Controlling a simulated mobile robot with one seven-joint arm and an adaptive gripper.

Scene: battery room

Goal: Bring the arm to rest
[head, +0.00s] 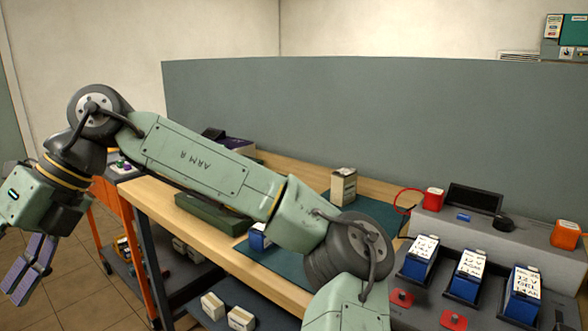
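My gripper (29,270) hangs at the far left, pointing down, clear of the bench and over the floor. Its fingers look blue-purple and lie close side by side. I cannot tell whether they are shut, and I see nothing clearly held. The arm crosses in front of the wooden workbench (150,197) and hides part of it.
Blue batteries with white labels (468,270) stand in a grey rack at the right. A small box (343,186) and a blue-labelled battery (258,238) stand on a teal mat. An orange cart (105,190) is near the left. Boxes (213,305) lie on a lower shelf. Tiled floor (95,302) shows at left.

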